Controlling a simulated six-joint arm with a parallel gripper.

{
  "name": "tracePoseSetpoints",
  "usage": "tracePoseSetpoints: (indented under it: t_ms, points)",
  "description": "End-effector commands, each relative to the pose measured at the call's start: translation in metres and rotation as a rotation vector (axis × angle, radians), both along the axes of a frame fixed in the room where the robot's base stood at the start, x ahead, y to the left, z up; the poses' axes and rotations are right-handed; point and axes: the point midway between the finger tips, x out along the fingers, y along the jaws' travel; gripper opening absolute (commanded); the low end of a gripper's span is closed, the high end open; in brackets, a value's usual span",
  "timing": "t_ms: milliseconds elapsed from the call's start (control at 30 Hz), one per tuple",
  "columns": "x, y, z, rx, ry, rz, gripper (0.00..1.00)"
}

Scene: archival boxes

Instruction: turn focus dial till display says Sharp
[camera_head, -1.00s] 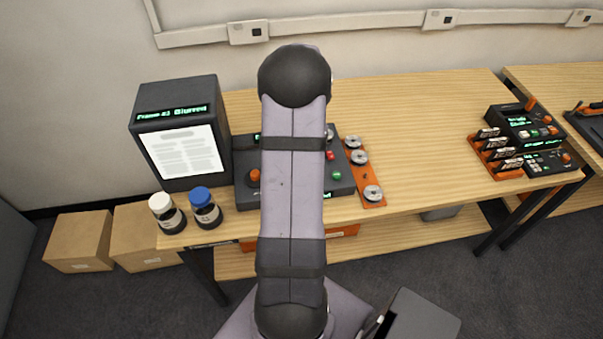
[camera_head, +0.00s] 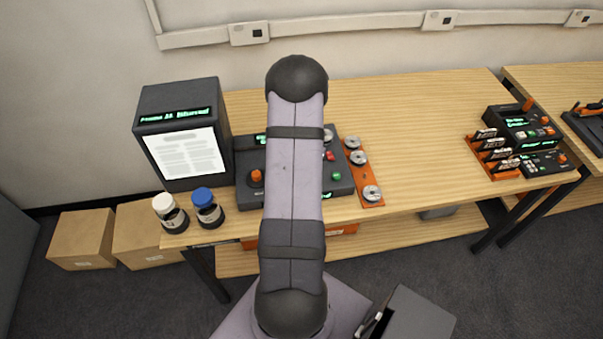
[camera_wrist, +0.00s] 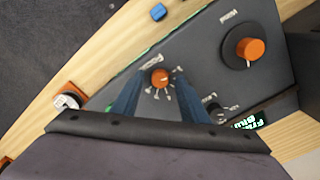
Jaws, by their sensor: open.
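The dark display box (camera_head: 182,130) stands at the left of the table. Its green top line ends in a word that looks like "Blurred", over a white page picture. The dark console (camera_head: 340,182) is beside it, partly hidden by my arm. A large orange dial with a black base (camera_head: 256,176) is on its left part; a large orange dial (camera_wrist: 250,48) also shows in the wrist view, its label too blurred to read. A smaller orange dial (camera_wrist: 160,78) with tick marks appears between the blue fingers of my open gripper (camera_wrist: 155,85). I cannot tell whether they touch it.
Two bottles, white-capped (camera_head: 168,212) and blue-capped (camera_head: 207,208), stand at the front left edge. An orange strip with silver discs (camera_head: 364,172) is right of the console. The table's middle right is clear. More devices (camera_head: 522,140) stand at the far right.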

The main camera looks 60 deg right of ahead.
Motion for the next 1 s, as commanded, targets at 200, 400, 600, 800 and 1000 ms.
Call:
tracePoseSetpoints:
  t_ms: [200, 400, 600, 800, 1000]
  points:
    - [0.0, 0.0, -0.0026, 0.0, 0.0, 0.0, 0.4]
    - [-0.0001, 0.0001, -0.0024, 0.0, 0.0, 0.0, 0.19]
    - [-0.0001, 0.0002, -0.0023, 0.0, 0.0, 0.0, 0.0]
    - [-0.0001, 0.0002, -0.0025, 0.0, 0.0, -0.028, 0.0]
    - [0.0001, 0.0, -0.0028, 0.0, 0.0, -0.117, 0.0]
